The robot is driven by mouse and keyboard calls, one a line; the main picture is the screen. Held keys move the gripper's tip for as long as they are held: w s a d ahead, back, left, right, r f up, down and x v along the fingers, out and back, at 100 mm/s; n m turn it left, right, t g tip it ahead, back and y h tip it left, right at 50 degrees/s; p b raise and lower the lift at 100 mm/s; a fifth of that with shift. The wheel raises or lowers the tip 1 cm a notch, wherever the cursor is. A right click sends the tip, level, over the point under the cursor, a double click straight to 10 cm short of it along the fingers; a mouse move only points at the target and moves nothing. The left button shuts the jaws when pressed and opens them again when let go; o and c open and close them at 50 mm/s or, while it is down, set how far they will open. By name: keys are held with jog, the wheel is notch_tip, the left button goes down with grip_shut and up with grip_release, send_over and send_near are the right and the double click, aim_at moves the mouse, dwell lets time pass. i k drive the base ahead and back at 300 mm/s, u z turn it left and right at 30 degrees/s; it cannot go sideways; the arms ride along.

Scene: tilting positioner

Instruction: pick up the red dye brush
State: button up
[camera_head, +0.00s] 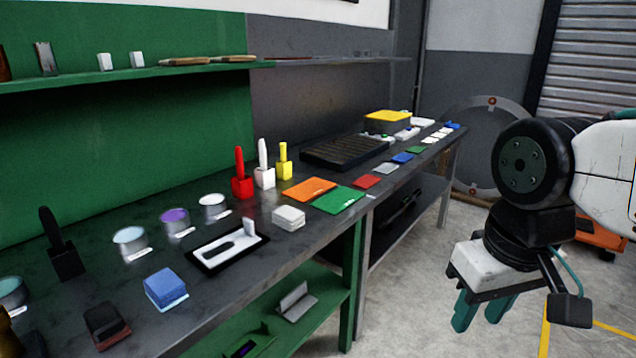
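The red dye brush (239,160) has a slim red handle. It stands upright in a small red block-shaped holder (242,187) on the dark workbench. A white brush (263,152) in a white holder and a yellow brush (284,152) in a yellow holder stand just to its right. My gripper (484,312) hangs at the lower right, off the bench and well away from the red brush. Its teal fingers point down with a gap between them, and nothing shows in them.
Metal tins, one with purple contents (175,220), stand left of the brushes. An orange mat (307,190) and a green mat (338,200) lie to the right. A black brush (60,245) stands far left. A green shelf (130,72) runs above the bench.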

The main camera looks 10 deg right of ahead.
aim_at(238, 158)
jog(key=z, duration=1.1)
jog(key=i, duration=1.2)
jog(key=u, duration=0.6)
jog(key=i, duration=0.65)
jog(key=u, duration=1.25)
jog(key=i, duration=0.6)
jog(key=u, duration=0.55)
